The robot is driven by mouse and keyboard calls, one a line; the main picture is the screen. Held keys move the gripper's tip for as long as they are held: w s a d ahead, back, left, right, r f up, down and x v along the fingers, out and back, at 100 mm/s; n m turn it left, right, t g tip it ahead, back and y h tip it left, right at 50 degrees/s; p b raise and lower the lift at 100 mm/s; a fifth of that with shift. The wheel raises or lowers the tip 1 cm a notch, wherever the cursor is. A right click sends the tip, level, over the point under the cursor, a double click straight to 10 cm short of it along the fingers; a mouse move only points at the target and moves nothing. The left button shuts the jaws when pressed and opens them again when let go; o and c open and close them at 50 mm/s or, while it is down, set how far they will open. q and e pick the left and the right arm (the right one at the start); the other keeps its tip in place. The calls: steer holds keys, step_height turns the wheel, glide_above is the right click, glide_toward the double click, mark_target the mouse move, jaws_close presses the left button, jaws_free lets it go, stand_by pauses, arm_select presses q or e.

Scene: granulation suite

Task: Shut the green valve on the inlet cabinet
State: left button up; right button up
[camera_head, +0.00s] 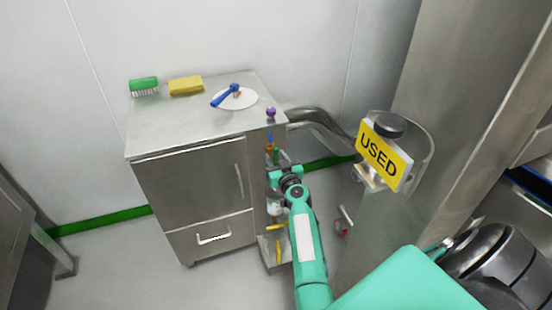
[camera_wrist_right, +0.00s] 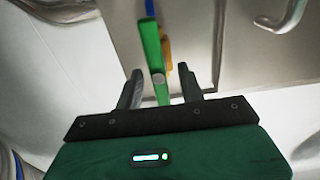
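The inlet cabinet (camera_head: 195,180) is a steel cabinet with a door and a lower drawer, at the left of the head view. The green valve (camera_head: 276,156) shows as a small green piece on the cabinet's right side, partly hidden by my right gripper (camera_head: 283,171). In the right wrist view the green valve handle (camera_wrist_right: 152,48) is a long bar with a grey bolt. Its near end lies between the two fingers of my right gripper (camera_wrist_right: 162,74), with gaps visible on both sides. The fingers are open. My left gripper is not in view.
Orange (camera_head: 270,147) and blue (camera_head: 269,136) pieces sit just above the green valve. A purple knob (camera_head: 271,112), brush (camera_head: 144,84), yellow sponge (camera_head: 186,86) and blue-handled white disc (camera_head: 246,98) are on top. A USED sign (camera_head: 384,155) stands right of my arm.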

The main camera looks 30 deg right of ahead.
steer(key=shift+w, duration=0.1)
steer(key=shift+c, duration=0.2)
jaws_close()
